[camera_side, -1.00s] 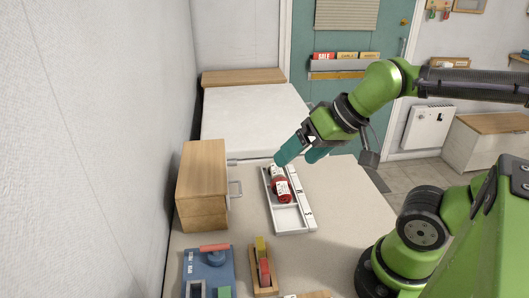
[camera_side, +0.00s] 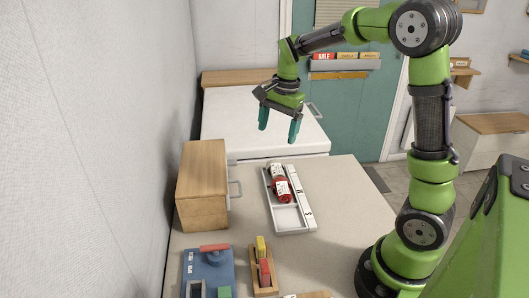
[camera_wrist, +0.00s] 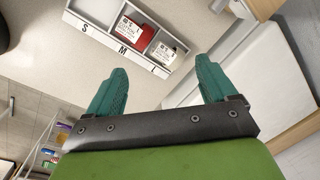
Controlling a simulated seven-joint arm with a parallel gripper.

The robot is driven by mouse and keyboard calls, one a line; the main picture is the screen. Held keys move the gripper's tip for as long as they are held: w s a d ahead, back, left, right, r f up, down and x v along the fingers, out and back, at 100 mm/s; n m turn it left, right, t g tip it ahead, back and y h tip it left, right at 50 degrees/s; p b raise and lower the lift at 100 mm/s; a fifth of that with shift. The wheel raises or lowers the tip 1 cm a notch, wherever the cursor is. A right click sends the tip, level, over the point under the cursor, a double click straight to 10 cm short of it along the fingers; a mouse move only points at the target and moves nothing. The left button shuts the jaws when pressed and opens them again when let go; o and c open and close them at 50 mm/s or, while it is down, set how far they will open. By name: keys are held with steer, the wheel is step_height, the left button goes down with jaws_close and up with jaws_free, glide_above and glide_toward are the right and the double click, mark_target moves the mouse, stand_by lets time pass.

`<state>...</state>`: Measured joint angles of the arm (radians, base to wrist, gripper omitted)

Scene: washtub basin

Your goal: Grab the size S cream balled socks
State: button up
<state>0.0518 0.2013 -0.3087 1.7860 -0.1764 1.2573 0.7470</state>
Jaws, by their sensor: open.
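A white sorting tray (camera_side: 268,207) lies on the counter; its side letters read S, M and L in the wrist view (camera_wrist: 105,41). A cream bundle with a white label (camera_side: 276,170) sits in the far compartment, by the L, and shows in the wrist view (camera_wrist: 164,53). A red bundle with a white label (camera_side: 281,188) sits in the middle compartment, also in the wrist view (camera_wrist: 140,40). The compartment by the S is empty. The label print is too small to read. My gripper (camera_side: 279,124) is open and empty, fingers down, beyond the tray's far end; its teal fingers frame the wrist view (camera_wrist: 161,72).
A wooden box with a handle (camera_side: 203,187) stands left of the tray. A white appliance (camera_side: 255,128) stands behind the counter. A blue board (camera_side: 208,268) and a wooden rack with colored blocks (camera_side: 264,284) lie at the front. Counter right of the tray is clear.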

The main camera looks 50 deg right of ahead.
steer(key=w+d+f+m+g, duration=0.1)
steer(key=w+d+m, duration=0.2)
steer(key=d+m, duration=0.25)
steer(key=m, duration=0.4)
glide_above(276, 166)
steer(key=shift+h, duration=0.3)
step_height(276, 166, down, 9)
steer(key=shift+s+a+f, duration=0.1)
steer(key=shift+s+f, duration=0.05)
steer(key=shift+f, duration=3.1)
steer(key=c, duration=0.8)
steer(key=shift+r, duration=0.1)
